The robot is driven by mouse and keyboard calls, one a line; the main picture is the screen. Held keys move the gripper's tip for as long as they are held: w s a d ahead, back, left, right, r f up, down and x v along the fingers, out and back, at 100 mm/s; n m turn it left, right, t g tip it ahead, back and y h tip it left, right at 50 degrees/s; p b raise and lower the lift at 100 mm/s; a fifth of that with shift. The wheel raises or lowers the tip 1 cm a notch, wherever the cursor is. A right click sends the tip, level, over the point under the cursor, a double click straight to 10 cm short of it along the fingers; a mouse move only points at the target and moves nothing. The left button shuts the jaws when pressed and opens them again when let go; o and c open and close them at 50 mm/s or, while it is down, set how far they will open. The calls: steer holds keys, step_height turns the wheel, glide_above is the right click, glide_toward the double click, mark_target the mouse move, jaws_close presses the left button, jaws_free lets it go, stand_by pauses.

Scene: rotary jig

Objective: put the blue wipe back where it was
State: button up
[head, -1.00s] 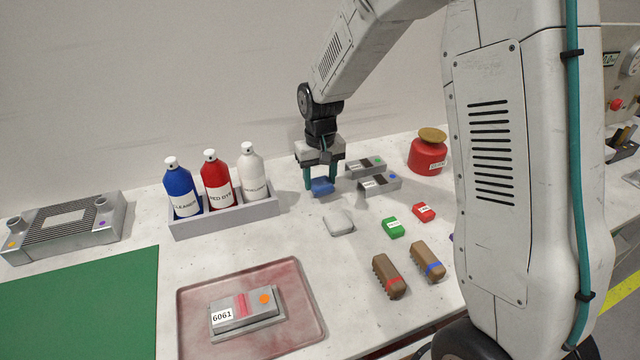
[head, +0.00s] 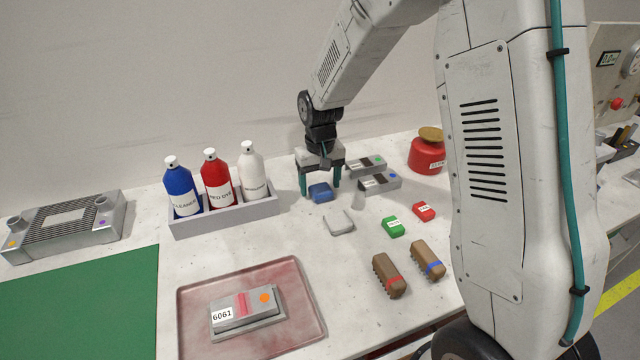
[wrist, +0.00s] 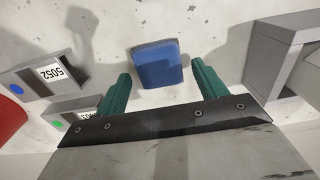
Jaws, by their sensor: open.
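The blue wipe (head: 320,193) lies on the white bench top, to the right of the bottle tray and behind the white wipe. My gripper (head: 320,188) is over it, pointing down, with its teal fingers spread to either side of the wipe. In the wrist view the blue wipe (wrist: 158,64) lies ahead of and between the fingertips of my gripper (wrist: 161,80), with a gap on both sides. The fingers are open and hold nothing.
A white wipe (head: 339,222) lies just in front. Grey blocks (head: 380,182) stand close to the right. A grey tray (head: 228,215) with blue, red and white bottles is to the left. Green (head: 393,227) and red (head: 424,211) pieces and two brushes (head: 389,276) lie front right.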

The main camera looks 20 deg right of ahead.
mark_target(320, 188)
step_height(320, 188, up, 12)
steer(key=s+d+r, duration=0.1)
steer(key=s+r, duration=0.3)
steer(key=s, duration=0.4)
steer(key=s+d+r, duration=0.1)
steer(key=s+r, duration=0.4)
steer(key=s, duration=0.2)
steer(key=s+d+t, duration=0.1)
steer(key=s, duration=1.6)
steer(key=shift+s+f, duration=0.25)
steer(key=shift+s, duration=0.15)
